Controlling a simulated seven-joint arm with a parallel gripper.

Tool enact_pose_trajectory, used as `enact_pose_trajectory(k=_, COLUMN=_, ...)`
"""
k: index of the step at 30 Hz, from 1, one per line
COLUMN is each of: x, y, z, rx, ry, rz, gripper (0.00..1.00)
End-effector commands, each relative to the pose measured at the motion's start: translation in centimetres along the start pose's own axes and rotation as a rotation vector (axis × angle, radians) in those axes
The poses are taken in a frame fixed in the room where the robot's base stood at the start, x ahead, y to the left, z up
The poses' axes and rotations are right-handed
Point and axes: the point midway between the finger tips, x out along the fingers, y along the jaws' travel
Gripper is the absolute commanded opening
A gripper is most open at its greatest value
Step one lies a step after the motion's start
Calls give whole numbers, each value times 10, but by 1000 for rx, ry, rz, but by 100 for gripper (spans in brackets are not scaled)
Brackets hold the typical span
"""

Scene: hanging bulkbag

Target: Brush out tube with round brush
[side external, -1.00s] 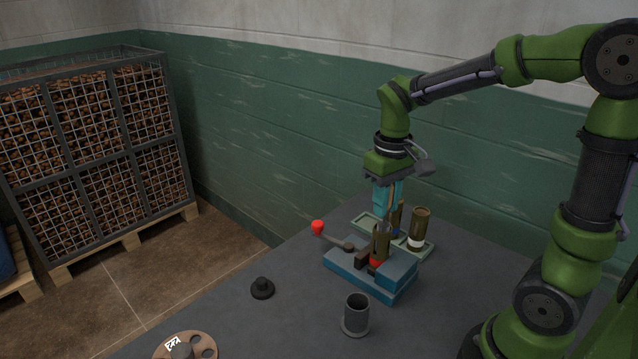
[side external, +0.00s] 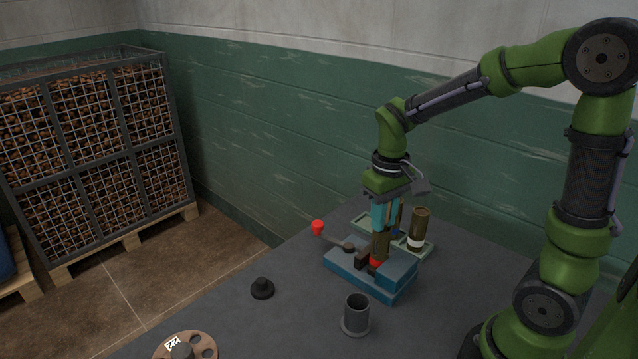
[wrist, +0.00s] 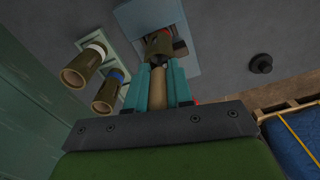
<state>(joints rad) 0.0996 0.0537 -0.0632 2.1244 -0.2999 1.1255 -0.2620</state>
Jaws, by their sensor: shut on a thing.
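An olive tube (side external: 381,247) stands upright in a blue-grey clamp block (side external: 345,276) with a red-knobbed lever (side external: 318,229). In the wrist view the tube (wrist: 160,44) shows just beyond my fingertips. My gripper (side external: 383,226) points down, right above the tube's mouth. Its teal fingers (wrist: 160,68) are shut on a tan round handle (wrist: 158,102), which I take to be the round brush. The brush's lower end is hidden by the fingers and the tube, in line with the tube's mouth.
Behind the clamp, a pale green tray (side external: 428,250) holds a white-banded olive cylinder (side external: 419,230) and a blue-banded one (wrist: 108,93). A grey flanged cup (side external: 356,316), black knob (side external: 262,288) and brown disc (side external: 203,342) stand in front. The table's left part is mostly clear.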

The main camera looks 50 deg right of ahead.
Motion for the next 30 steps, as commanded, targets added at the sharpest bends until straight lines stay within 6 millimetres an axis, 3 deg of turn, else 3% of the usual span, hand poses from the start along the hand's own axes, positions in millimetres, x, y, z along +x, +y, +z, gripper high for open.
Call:
enact_pose_trajectory(k=8, x=3, y=0, z=0, rx=-4, ry=-4, rz=2, gripper=0)
enact_pose_trajectory(k=21, x=-35, y=0, z=1, rx=-2, ry=-2, rz=2, gripper=0)
enact_pose_trajectory(k=30, x=-40, y=0, z=1, rx=-2, ry=-2, rz=1, gripper=0)
